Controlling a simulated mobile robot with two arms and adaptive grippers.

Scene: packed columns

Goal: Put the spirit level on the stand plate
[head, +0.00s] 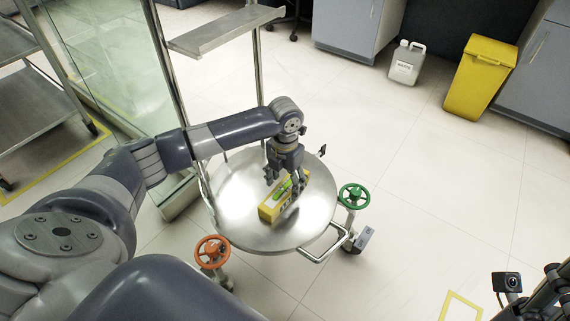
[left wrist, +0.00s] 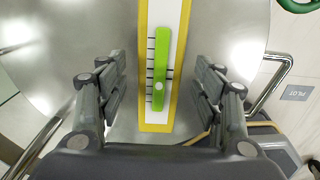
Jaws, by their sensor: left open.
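The bright green spirit level (head: 282,190) lies on a yellow-edged block (head: 267,213) on a round steel plate (head: 238,205). In the left wrist view the level (left wrist: 160,75) lies lengthwise along the white top strip with black scale marks, inside a yellow border (left wrist: 143,60). My left gripper (head: 286,182) is above the block, pointing down. In the left wrist view its open fingers (left wrist: 160,75) stand on either side of the level, with gaps to it. My right gripper (head: 550,290) is partly in view at the lower right; its jaw state is unclear.
Orange (head: 212,251) and green (head: 353,196) handwheels stand at the plate's rim. A steel handle (head: 325,248) sticks out at its front right. A steel shelf (head: 225,30) on posts rises behind the plate. The floor to the right is open.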

